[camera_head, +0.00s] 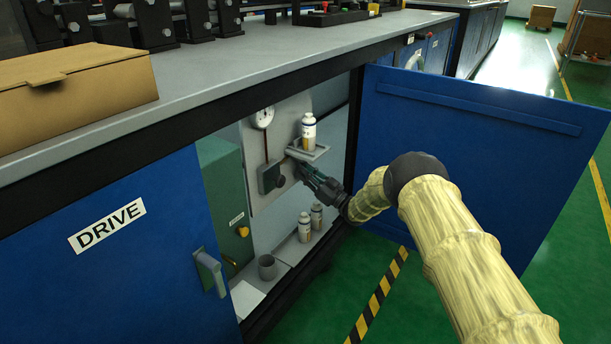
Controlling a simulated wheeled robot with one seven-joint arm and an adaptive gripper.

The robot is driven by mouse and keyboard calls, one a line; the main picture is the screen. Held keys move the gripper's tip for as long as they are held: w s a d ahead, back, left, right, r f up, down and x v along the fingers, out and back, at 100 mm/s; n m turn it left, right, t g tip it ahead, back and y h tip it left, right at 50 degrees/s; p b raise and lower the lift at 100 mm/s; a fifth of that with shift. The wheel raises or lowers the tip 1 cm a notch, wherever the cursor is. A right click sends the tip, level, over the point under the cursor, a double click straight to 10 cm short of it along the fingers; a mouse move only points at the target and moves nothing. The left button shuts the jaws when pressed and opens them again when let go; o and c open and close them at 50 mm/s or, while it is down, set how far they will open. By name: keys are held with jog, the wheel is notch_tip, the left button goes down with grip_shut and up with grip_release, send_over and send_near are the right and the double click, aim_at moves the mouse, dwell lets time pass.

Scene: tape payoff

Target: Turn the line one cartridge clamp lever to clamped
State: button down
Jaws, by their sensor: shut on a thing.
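Inside the open cabinet, a pale panel (258,150) carries a round dial gauge (264,117) and a dark square block (270,178). A white bottle-like cartridge (308,131) with an amber lower part stands upright on a small grey bracket (311,154) at the panel. My gripper (299,167) reaches in from the right, just below the bracket and right of the dark block. Its jaws are shut on a small part there, apparently the clamp lever, which the fingers mostly hide. I cannot read the lever's angle or any line label.
A blue door (480,150) stands open on the right behind my arm. The closed DRIVE door (125,240) is at left. Two bottles (305,226) and a grey cup (267,267) stand on the cabinet floor. The worktop with a cardboard box (75,95) overhangs the opening.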

dwell(0.4)
jog(key=c, duration=1.7)
grip_release()
jog(key=v, duration=1.2)
jog(key=shift+f, duration=0.1)
jog(key=shift+s, duration=0.1)
